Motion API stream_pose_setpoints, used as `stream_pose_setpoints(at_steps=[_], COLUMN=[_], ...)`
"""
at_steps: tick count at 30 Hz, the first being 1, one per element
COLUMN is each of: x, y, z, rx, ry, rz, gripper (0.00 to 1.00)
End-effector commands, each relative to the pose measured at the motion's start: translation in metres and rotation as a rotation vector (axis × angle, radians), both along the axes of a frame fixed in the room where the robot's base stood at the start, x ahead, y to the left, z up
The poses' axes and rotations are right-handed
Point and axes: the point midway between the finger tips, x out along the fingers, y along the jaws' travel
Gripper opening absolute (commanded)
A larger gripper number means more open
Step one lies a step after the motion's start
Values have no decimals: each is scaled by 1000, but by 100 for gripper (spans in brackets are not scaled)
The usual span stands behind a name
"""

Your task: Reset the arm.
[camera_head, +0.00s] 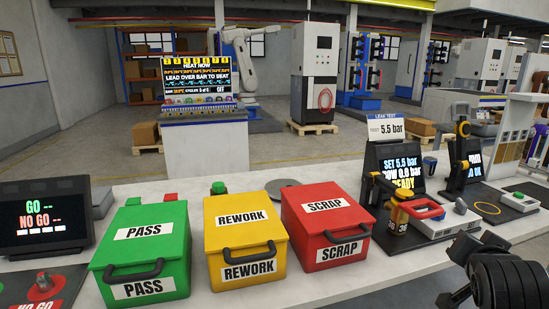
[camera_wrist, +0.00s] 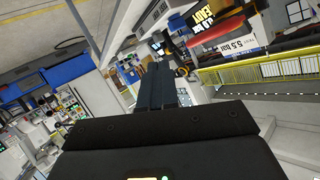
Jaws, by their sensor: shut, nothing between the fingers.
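My gripper (camera_wrist: 157,70) shows in the wrist view with its two dark fingers together and nothing between them. The wrist view is tilted, and the gripper points out over the room, clear of any object. In the head view, a dark part of my arm (camera_head: 505,275) shows at the lower right, in front of the white bench (camera_head: 340,285) and right of the boxes. I cannot make out the fingertips clearly there.
Green PASS (camera_head: 146,252), yellow REWORK (camera_head: 243,240) and red SCRAP (camera_head: 327,225) lidded boxes stand closed in a row. A leak test station (camera_head: 398,180) reading 5.5 bar stands right of them. A GO / NO GO display (camera_head: 45,219) is at the left.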

Motion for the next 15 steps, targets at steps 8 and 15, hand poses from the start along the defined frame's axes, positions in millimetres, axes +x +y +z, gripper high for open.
stream_pose_setpoints(at_steps=[8, 15], x=[-69, -142], y=[30, 67], z=[-66, -105], rx=[-200, -307], ry=[53, 73], rz=[210, 390], gripper=[0, 0])
